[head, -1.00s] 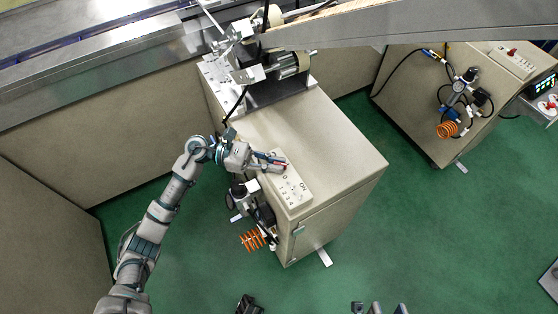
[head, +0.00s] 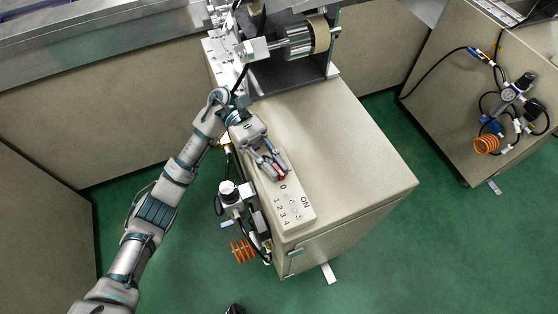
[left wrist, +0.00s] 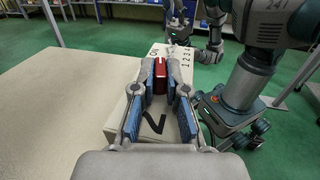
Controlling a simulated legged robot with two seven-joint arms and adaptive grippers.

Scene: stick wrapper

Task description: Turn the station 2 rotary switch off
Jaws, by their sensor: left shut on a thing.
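A pale switch panel (head: 291,214) marked 0 to 4 and ON lies on the near left edge of a beige cabinet's top. My left gripper (head: 278,175) is at the panel's far end. In the left wrist view, its blue-padded fingers (left wrist: 160,85) are closed around a red rotary knob (left wrist: 160,72), which stands between the fingertips. In the head view only a bit of the red knob (head: 283,177) shows beside the fingers.
The beige cabinet (head: 350,170) carries a roller machine (head: 295,45) at its far end. An air regulator with an orange coil (head: 243,250) hangs on its left side. A second cabinet (head: 445,75) stands at right. Green floor (head: 390,255) is clear between.

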